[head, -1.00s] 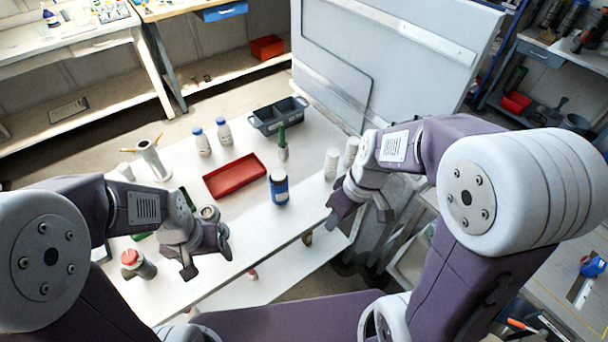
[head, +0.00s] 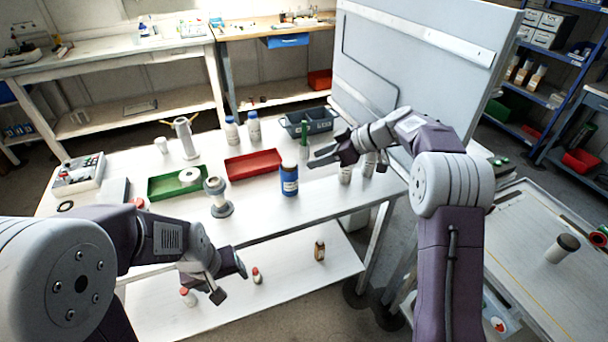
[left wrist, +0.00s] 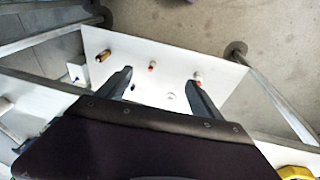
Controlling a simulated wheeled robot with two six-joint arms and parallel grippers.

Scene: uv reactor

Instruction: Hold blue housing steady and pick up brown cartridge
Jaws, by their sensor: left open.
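A blue cylinder with a dark top (head: 289,180) stands upright on the white table; it is the only large blue upright body I see. A small brown bottle-like piece (head: 319,251) stands on the lower shelf and also shows in the left wrist view (left wrist: 102,56). I cannot tell whether these are the housing and cartridge. My left gripper (head: 229,281) is open and empty in front of the table's front edge; its spread fingers show in the left wrist view (left wrist: 160,90).
A red tray (head: 253,163), a green tray (head: 160,187) and a grey stand (head: 218,208) are on the table. A grey bin (head: 318,124) and white bottles (head: 253,127) are behind. A large grey panel (head: 430,60) rises at back right.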

